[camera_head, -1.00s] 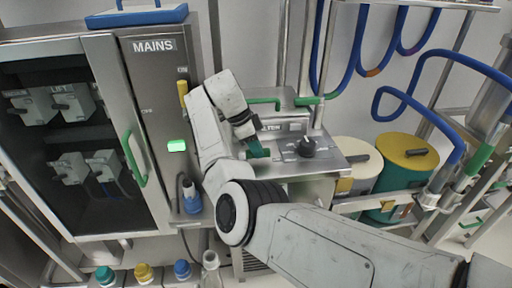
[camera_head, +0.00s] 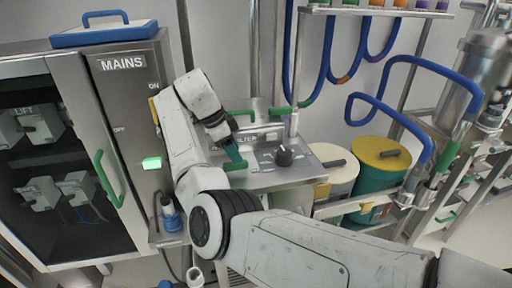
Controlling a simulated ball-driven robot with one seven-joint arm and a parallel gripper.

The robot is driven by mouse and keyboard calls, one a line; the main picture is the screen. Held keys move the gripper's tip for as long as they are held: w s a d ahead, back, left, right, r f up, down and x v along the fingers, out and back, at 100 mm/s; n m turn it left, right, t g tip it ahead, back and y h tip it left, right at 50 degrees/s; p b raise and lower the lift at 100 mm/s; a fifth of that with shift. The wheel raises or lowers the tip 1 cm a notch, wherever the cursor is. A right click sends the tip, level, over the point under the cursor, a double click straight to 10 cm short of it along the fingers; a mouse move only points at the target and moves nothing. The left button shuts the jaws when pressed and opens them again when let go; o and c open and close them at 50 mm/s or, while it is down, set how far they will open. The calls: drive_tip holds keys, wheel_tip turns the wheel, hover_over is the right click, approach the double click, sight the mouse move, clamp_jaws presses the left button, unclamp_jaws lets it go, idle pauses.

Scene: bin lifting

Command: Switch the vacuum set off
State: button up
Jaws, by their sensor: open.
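A steel unit (camera_head: 274,179) with a flat top stands in the middle, with a black knob (camera_head: 284,156) on it. A partly hidden label (camera_head: 258,137) is behind the knob, ending in "LTER". My gripper (camera_head: 232,153) is low over the left part of this top, open, left of the knob and apart from it. A green part is at its tip; whether it touches anything I cannot tell. The MAINS cabinet (camera_head: 124,92) stands left, with ON and OFF marks, a lit green lamp (camera_head: 151,163) and a yellow lever (camera_head: 154,110) near ON, partly behind my arm.
A glass-doored cabinet with a green handle (camera_head: 109,179) is at the left. A white drum (camera_head: 336,172) and a green drum with a yellow lid (camera_head: 380,155) stand right of the unit. Blue hoses (camera_head: 392,62) hang above.

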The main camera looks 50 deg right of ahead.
drive_tip(key=s+a+r+p, duration=0.2)
drive_tip(key=s+a+r, duration=0.2)
drive_tip(key=s+r, duration=0.5)
drive_tip(key=s, duration=0.4)
drive_tip(key=shift+p, duration=0.4)
drive_tip(key=shift+d, duration=0.1)
